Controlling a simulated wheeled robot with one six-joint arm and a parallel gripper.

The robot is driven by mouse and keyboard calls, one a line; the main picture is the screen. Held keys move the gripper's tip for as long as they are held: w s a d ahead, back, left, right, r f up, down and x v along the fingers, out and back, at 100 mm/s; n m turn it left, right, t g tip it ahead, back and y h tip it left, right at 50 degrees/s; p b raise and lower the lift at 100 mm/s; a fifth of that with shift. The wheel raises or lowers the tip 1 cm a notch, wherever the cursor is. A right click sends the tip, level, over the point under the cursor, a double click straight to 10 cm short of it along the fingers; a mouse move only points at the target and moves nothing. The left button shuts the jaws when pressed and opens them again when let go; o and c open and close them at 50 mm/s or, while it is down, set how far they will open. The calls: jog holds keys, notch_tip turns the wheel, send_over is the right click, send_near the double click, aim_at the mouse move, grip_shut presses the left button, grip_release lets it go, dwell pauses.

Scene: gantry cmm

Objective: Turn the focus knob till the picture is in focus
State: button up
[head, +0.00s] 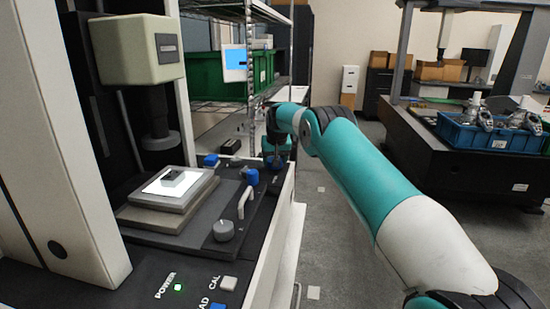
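The measuring machine has a cream optical head (125,50) above a lit stage (150,215) that carries a small grey part (176,175). A grey round knob (223,231) stands on the dark panel at the stage's front right. A blue knob (251,177) sits farther back near the panel's right edge. I cannot read which one is the focus knob. A small screen (235,62) shows a blue picture, too small to judge its sharpness. My gripper (276,162) is at the panel's far right edge, behind and right of the blue knob. Its fingers are too small and dark to tell their state.
A pale handle (244,203) rises between the two knobs. A blue item (211,160) lies behind the stage. The front panel has a lit green power light (178,287) and buttons. Wire shelving with green bins (213,76) stands behind. Open floor (335,235) lies right of the machine.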

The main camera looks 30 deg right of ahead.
dwell(0.3)
jog(key=o, duration=0.9)
jog(key=shift+r, duration=0.1)
jog(key=b+v, duration=0.2)
jog(key=v, duration=1.5)
jog(key=shift+s, duration=0.15)
